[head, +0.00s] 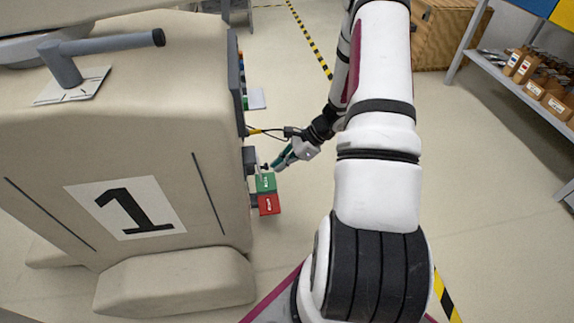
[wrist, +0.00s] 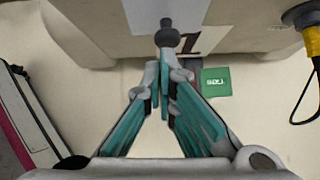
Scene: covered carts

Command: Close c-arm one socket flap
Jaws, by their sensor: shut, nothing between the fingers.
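The covered unit marked 1 (head: 150,150) stands at left in the head view. A green block (head: 265,182) and a red block (head: 268,204) stick out from its right side; the green one also shows in the wrist view (wrist: 216,82). My gripper (head: 277,166) is beside that side, just above the green block in the picture. In the wrist view my gripper (wrist: 163,72) is shut and empty, its tips just below a dark round knob (wrist: 167,37). I cannot tell whether they touch. I cannot clearly make out which part is the socket flap.
A dark panel (head: 238,90) runs up the unit's side, with a pale plate (head: 257,98) sticking out. A yellow connector (wrist: 313,42) with a black cable is at right in the wrist view. A shelf (head: 520,80) stands far right; open floor lies between.

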